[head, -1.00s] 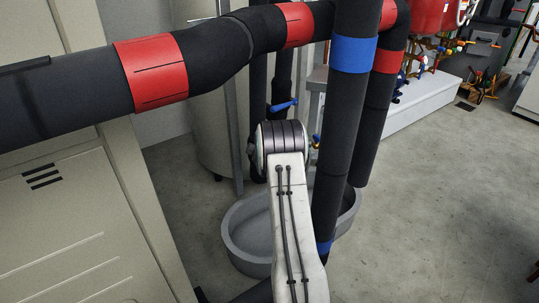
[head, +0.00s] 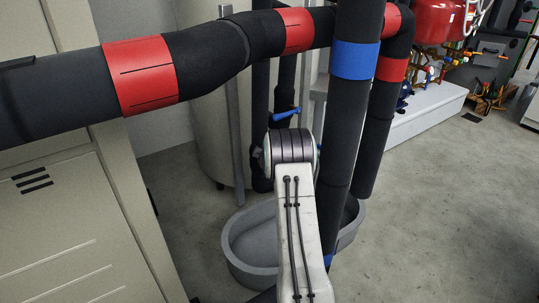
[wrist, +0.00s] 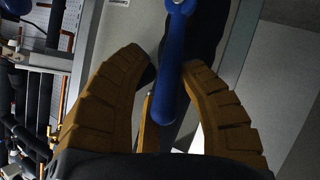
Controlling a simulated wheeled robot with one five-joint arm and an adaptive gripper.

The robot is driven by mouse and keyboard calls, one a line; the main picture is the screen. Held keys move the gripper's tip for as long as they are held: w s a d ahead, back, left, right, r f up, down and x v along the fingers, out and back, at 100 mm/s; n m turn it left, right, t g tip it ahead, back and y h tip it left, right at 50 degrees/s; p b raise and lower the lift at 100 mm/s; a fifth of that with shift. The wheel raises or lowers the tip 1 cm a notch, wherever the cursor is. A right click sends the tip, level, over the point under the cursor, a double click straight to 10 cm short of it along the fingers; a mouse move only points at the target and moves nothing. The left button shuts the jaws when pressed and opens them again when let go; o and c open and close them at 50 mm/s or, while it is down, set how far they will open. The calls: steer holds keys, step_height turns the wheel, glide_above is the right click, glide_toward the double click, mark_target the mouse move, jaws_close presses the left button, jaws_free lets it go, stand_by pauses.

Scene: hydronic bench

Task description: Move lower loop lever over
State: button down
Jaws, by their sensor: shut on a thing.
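In the wrist view a blue lever (wrist: 170,88) hangs down from a pivot at the top edge. My gripper (wrist: 167,70) has its two ridged orange-yellow fingers on either side of this lever and is shut on it. The lever's rounded end lies between the fingers. In the head view another blue lever handle (head: 284,115) shows just above my arm's rounded joint, apart from it. My gripper and the lever it holds are hidden behind my arm in the head view.
A black pipe with a red band (head: 140,76) crosses at upper left. A black vertical pipe with a blue band (head: 354,60) stands close right of my arm. A grey tub (head: 245,265) sits on the floor below. Open floor (head: 450,200) lies to the right.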

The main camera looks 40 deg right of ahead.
steer(key=shift+s+d+f, duration=0.25)
steer(key=shift+s+f, duration=0.15)
steer(key=shift+f, duration=0.15)
stand_by(0.7)
steer(key=c, duration=0.8)
jaws_free()
steer(key=shift+d, duration=0.1)
steer(key=shift+r, duration=0.2)
steer(key=v, duration=1.2)
